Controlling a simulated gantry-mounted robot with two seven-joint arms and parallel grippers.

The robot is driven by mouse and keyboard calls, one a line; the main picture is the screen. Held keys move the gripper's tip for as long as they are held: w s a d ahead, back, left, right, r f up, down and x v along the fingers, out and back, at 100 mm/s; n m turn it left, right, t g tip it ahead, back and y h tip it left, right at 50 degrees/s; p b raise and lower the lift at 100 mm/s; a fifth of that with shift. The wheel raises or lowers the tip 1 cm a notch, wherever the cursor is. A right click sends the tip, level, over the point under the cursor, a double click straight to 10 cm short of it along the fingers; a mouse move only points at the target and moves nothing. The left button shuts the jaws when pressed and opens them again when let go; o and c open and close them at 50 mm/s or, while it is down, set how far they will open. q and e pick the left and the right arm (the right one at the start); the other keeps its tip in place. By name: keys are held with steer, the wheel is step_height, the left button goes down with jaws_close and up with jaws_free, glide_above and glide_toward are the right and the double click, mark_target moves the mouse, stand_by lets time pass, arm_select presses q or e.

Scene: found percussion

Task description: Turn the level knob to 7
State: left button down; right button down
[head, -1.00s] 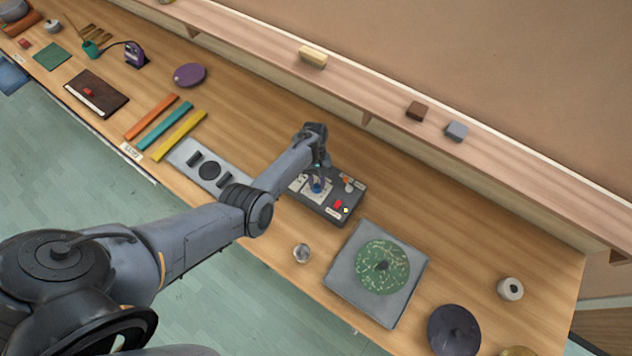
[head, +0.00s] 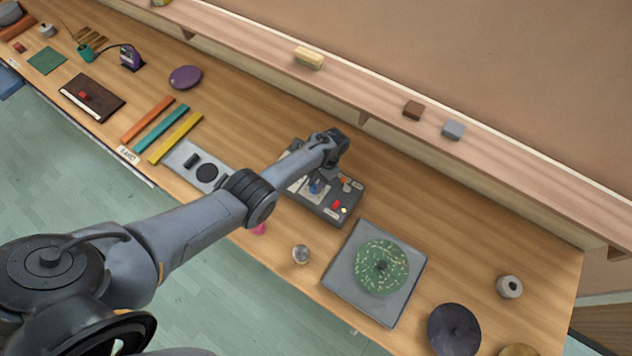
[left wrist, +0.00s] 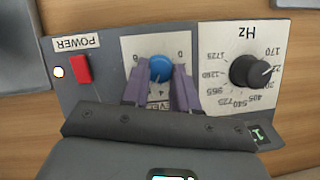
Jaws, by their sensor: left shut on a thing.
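The dark control box (head: 325,212) sits on the bench, with a blue level knob (head: 315,187) on a pale panel. In the left wrist view the blue knob (left wrist: 160,68) is seen upside down between the two purple fingers of my left gripper (left wrist: 160,82). The fingers are shut on its sides. Some scale figures show around it, and the gripper hides part of the scale and the panel's label. I cannot read the knob's pointer. My right gripper is in neither view.
A black Hz knob (left wrist: 250,72) sits beside the level panel, and a red power switch (left wrist: 80,69) with a lit lamp on the other side. A grey plate with a green disc (head: 382,267) and a small metal cup (head: 300,254) stand near the box. The shelf (head: 375,97) runs behind.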

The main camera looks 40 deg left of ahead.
arm_select(q)
steer(key=m+y+p, duration=0.1)
steer(key=m, duration=0.2)
steer(key=shift+d+m+t, duration=0.1)
steer(key=shift+m+t, duration=0.2)
steer(key=shift+m, duration=0.1)
steer(key=m+y+p, duration=0.1)
steer(key=m, duration=0.1)
steer(key=shift+s+m+t, duration=0.1)
steer(key=shift+m+t, duration=0.2)
steer(key=shift+m, duration=0.1)
steer(key=m, duration=0.2)
steer(key=m+t+y+p, duration=0.1)
steer(key=shift+s+d+m+p, duration=0.1)
steer(key=shift+d+m+p, duration=0.1)
steer(key=shift+m+p, duration=0.15)
steer(key=shift+m+t, duration=0.3)
steer(key=shift+m, duration=0.35)
steer(key=c, duration=0.9)
jaws_free()
steer(key=shift+d, duration=0.1)
steer(key=shift+o, duration=0.2)
steer(key=shift+y, duration=0.3)
